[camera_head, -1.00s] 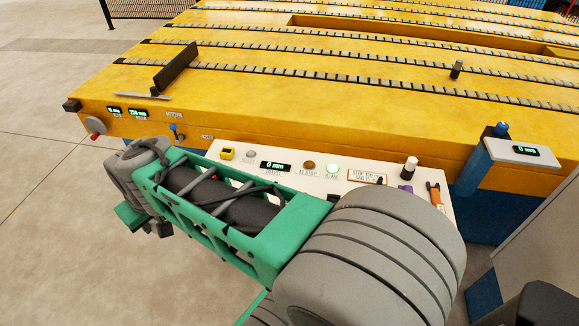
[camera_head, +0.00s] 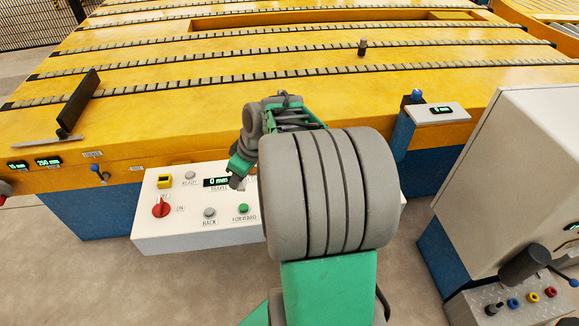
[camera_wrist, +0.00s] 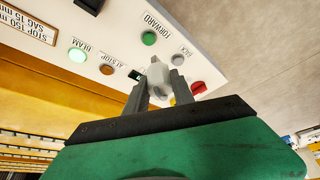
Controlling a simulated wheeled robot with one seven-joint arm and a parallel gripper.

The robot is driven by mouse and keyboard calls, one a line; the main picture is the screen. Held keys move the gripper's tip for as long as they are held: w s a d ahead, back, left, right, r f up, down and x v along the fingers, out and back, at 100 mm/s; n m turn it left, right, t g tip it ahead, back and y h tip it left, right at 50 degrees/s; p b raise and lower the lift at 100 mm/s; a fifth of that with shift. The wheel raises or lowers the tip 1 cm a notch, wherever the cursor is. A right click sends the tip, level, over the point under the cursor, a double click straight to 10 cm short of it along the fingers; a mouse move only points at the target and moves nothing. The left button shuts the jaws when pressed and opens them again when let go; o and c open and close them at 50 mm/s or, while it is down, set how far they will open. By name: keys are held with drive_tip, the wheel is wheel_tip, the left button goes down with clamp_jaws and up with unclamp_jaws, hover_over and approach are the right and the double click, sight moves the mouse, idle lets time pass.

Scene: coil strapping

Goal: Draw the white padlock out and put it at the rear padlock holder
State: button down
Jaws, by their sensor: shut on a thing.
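My gripper (camera_wrist: 160,88) is shut on a small white piece (camera_wrist: 158,80), which looks like the white padlock. It is held above the white control panel (camera_wrist: 120,25) in the wrist view, in front of the travel display and the red switch. In the head view, the green end of my arm (camera_head: 243,162) reaches over the panel (camera_head: 150,232), left of the thick grey arm joint. I cannot identify the rear padlock holder in either view.
The panel bears a red switch (camera_head: 161,208), a yellow block (camera_head: 165,181), a back button (camera_head: 209,213) and a green forward button (camera_head: 243,209). The yellow slatted table (camera_head: 200,105) stands behind. A grey cabinet (camera_head: 510,170) stands at right. My arm covers the panel's right part.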

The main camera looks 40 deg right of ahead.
drive_tip(key=s+d+f+n, duration=0.1)
drive_tip(key=s+d, duration=0.1)
drive_tip(key=d, duration=0.4)
drive_tip(key=s+d+f+n+y+p, duration=0.1)
drive_tip(key=s+d+f, duration=0.1)
drive_tip(key=d, duration=0.4)
drive_tip(key=shift+s+d+n+g, duration=0.2)
drive_tip(key=shift+s+n+g, duration=0.15)
drive_tip(key=shift+s, duration=0.3)
wheel_tip(320, 180, down, 6)
drive_tip(key=b, duration=0.5)
drive_tip(key=shift+r, duration=0.1)
drive_tip(key=shift+f+b, duration=1.65)
drive_tip(key=shift+f, duration=0.2)
drive_tip(key=c, duration=1)
unclamp_jaws()
